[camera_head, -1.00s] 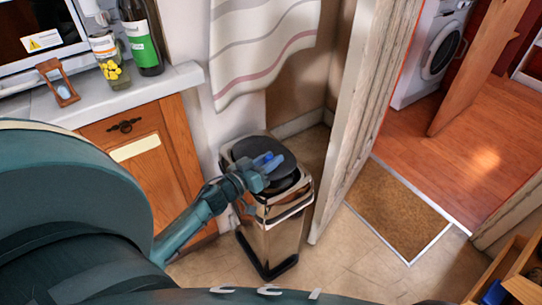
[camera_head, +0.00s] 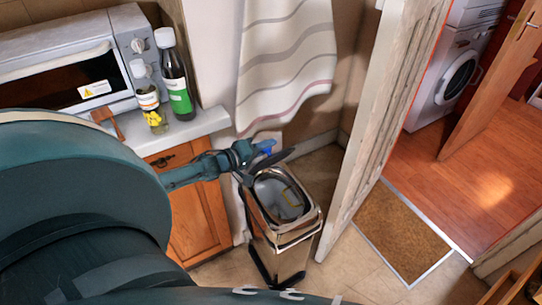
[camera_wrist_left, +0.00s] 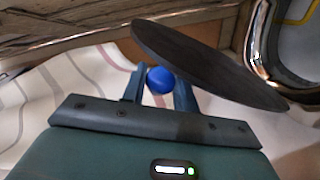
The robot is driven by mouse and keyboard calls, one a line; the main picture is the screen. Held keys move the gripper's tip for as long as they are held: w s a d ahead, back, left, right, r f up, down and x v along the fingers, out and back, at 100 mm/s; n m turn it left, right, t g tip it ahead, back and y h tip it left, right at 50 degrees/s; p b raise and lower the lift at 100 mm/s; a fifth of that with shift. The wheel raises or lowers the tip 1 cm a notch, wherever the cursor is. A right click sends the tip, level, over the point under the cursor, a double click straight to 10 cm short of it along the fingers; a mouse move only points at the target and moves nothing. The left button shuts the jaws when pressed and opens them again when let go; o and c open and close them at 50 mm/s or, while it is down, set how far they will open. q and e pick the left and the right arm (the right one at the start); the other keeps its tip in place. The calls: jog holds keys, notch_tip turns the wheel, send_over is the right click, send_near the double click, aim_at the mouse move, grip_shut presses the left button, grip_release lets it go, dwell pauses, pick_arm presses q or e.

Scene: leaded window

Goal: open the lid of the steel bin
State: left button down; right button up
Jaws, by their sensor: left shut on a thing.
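The steel bin (camera_head: 280,258) stands on the floor between the cupboard and the open door. Its dark round lid (camera_head: 279,157) is tilted up steeply at the back left of the rim, and the grey inside with a yellow handle shows. My left gripper (camera_head: 262,149) is beside the raised lid. In the left wrist view its fingers (camera_wrist_left: 160,88) are shut on a blue round knob (camera_wrist_left: 160,79), next to the dark lid (camera_wrist_left: 205,65). The bin's opening (camera_wrist_left: 298,45) shows at the right there. My right gripper is not in view.
A striped cloth (camera_head: 287,60) hangs behind the bin. A worktop (camera_head: 185,130) with a microwave (camera_head: 70,75), bottles and a jar is at the left. The open door (camera_head: 385,115) is close to the bin's right. A doormat (camera_head: 402,232) lies beyond it.

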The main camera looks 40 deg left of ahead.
pick_arm(q)
jog(key=shift+w+a+r+n+h, duration=0.15)
jog(key=shift+w+a+n, duration=0.1)
jog(key=shift+a, duration=0.15)
jog(key=shift+w+a+r+n+h, duration=0.1)
jog(key=shift+a+r+n, duration=0.1)
jog(key=shift+a, duration=0.25)
jog(key=shift+w+a+r+n+h, duration=0.1)
jog(key=shift+w+a+n, duration=0.15)
jog(key=shift+a, duration=0.15)
jog(key=c, duration=1.1)
grip_release()
jog(key=shift+s, duration=0.1)
jog(key=p+v, duration=0.1)
jog(key=v, duration=1.2)
jog(key=shift+p, duration=0.35)
jog(key=shift+r, duration=0.15)
